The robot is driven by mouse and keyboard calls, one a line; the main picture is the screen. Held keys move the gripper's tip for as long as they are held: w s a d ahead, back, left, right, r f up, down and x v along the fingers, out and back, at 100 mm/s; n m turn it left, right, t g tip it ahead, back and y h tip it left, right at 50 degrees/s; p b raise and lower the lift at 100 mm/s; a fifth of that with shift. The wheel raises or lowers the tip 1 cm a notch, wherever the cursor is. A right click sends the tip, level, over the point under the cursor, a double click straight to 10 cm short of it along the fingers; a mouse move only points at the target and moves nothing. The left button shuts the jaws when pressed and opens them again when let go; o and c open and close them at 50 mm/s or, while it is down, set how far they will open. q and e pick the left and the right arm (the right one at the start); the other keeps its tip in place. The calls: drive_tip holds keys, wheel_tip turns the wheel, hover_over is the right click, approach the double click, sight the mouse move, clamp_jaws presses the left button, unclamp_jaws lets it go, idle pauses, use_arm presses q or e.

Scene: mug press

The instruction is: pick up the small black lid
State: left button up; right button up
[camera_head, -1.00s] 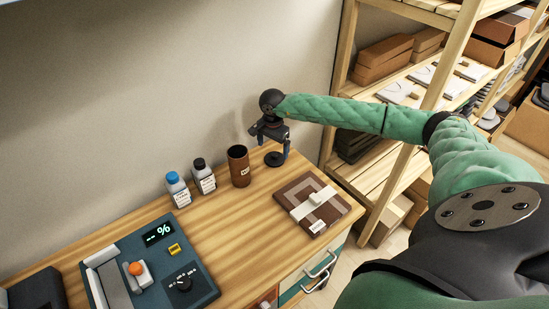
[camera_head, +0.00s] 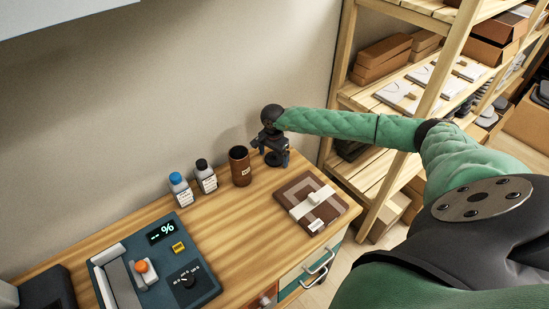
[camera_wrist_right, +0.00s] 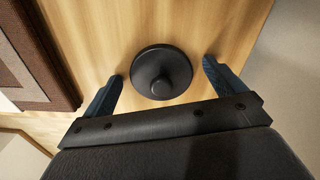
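The small black lid (camera_wrist_right: 161,72) is a round disc with a knob on top. It lies on the wooden table, and in the head view the lid (camera_head: 276,159) is partly covered by my gripper. My right gripper (camera_wrist_right: 160,82) is open, with one blue finger on each side of the lid. Gaps show between the fingers and the lid, so neither finger touches it. In the head view my right gripper (camera_head: 274,154) points down at the lid, low over the table's back right corner. My left gripper is not in view.
A brown mug (camera_head: 240,167) stands just left of the lid. Two bottles, one blue-capped (camera_head: 181,190) and one black-capped (camera_head: 206,178), stand farther left. A brown box (camera_head: 311,201) lies in front. A press panel (camera_head: 157,266) is at the front left. Wooden shelves (camera_head: 400,100) stand right.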

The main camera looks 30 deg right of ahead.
drive_tip(key=c, duration=1)
